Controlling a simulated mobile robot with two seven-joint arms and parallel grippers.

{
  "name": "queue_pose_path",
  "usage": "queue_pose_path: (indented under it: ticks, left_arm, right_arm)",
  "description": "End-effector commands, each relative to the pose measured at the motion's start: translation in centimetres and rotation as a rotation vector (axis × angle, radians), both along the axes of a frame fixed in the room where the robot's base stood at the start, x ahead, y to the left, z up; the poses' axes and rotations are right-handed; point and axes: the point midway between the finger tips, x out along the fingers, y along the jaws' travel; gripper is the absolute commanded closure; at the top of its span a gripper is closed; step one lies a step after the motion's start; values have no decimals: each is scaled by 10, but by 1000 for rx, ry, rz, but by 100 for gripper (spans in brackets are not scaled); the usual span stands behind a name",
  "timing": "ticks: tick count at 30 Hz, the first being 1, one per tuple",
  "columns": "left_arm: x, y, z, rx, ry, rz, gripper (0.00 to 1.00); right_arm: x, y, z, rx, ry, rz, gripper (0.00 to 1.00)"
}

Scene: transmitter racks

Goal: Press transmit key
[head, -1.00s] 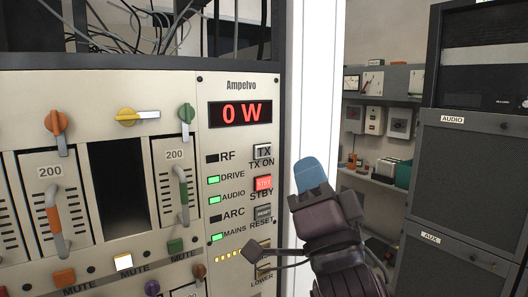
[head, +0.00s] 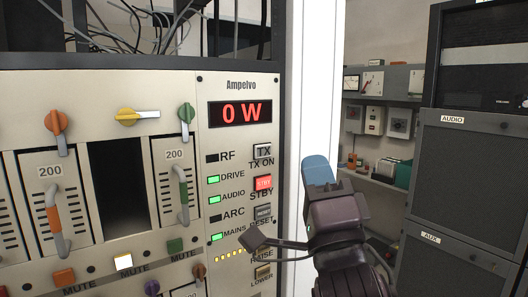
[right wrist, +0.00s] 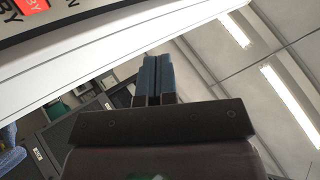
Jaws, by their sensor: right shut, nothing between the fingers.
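The TX ON key (head: 262,151) is a pale square button on the right side of the cream Ampelvo panel (head: 240,185) in the head view. Below it are the red STBY key (head: 263,183) and the grey RESET key (head: 263,212). The display (head: 240,114) reads 0 W in red. My right gripper (head: 318,172) is shut and empty, its blue fingers right of the keys and apart from them. The right wrist view shows the shut fingers (right wrist: 154,80) and part of the red STBY key (right wrist: 33,6) at top left. My left gripper is not in view.
DRIVE, AUDIO and MAINS lamps glow green; RF and ARC are dark. A white post (head: 312,80) stands just right of the panel. Module handles (head: 182,190) protrude at left. A dark AUDIO rack (head: 470,170) stands at right, with shelves (head: 385,135) behind.

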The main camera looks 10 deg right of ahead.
Motion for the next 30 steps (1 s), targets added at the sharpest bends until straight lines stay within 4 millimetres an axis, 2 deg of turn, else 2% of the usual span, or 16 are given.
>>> queue_pose_path:
  ticks: [18, 24, 30]
  left_arm:
    - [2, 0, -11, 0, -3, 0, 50]
    - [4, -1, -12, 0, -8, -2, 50]
    - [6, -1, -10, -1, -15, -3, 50]
  right_arm:
    - [63, 23, -1, 2, -1, -1, 100]
    - [76, 27, -1, 0, 0, -1, 100]
    - [79, 29, 0, -1, 0, -1, 100]
